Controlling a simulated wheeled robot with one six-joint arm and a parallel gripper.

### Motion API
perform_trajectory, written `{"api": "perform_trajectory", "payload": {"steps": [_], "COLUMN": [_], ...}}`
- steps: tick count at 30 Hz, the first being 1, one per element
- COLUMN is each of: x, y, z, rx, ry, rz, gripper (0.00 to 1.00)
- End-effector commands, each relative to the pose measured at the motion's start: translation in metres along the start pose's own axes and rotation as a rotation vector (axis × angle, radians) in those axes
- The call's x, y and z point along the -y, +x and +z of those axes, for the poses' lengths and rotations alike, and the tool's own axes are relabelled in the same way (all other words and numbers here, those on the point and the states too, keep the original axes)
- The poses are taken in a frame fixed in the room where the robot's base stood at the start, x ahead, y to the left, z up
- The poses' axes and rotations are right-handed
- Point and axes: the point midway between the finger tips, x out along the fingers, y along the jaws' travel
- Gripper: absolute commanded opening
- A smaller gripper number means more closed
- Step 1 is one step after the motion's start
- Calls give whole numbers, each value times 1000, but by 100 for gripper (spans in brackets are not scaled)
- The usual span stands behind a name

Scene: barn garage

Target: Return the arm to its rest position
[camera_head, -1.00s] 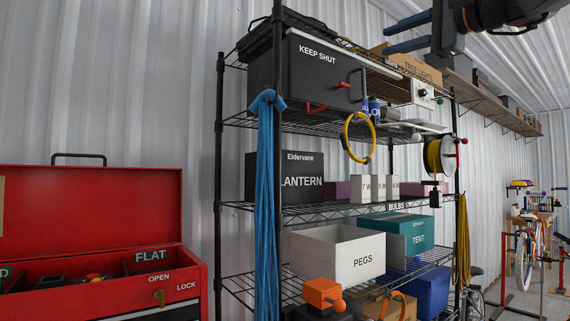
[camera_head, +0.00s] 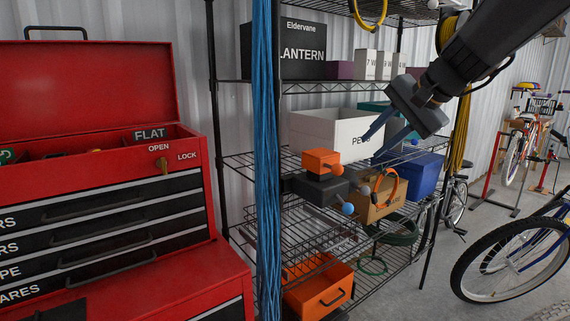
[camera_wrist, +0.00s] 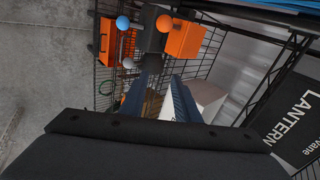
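My gripper (camera_head: 372,148) is at the upper right in the head view. Its two blue fingers point down and left, in front of the white PEGS box (camera_head: 335,135). The fingers are apart with nothing held between them. In the wrist view, the gripper (camera_wrist: 155,90) also shows a gap between its blue fingers, with shelf items beyond it. My dark arm reaches in from the upper right corner of the head view.
A wire shelf (camera_head: 237,162) holds a LANTERN box (camera_head: 290,60), an orange-topped device (camera_head: 322,162), a blue bin (camera_head: 424,172) and an orange drawer box (camera_head: 310,300). A blue rope bundle (camera_head: 266,200) hangs in front. A red tool chest (camera_head: 100,85) stands left, bicycles right.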

Motion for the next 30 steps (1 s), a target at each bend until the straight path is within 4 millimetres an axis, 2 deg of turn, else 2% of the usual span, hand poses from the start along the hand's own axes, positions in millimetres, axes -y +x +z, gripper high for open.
{"api": "perform_trajectory", "payload": {"steps": [1, 3, 9, 15, 18, 21, 23, 30], "x": [-28, -65, -164, -269, -309, -335, -343, -349], "y": [23, 46, 94, 122, 126, 126, 126, 125], "z": [16, 35, 90, 150, 173, 188, 193, 197], "rx": [24, 50, 139, 270, 331, 374, 389, 400], "ry": [-36, -98, -295, -557, -678, -762, -793, -817], "rz": [61, 142, 347, 531, 593, 628, 640, 648], "gripper": [29, 29, 29, 29, 29, 29, 29, 29]}}
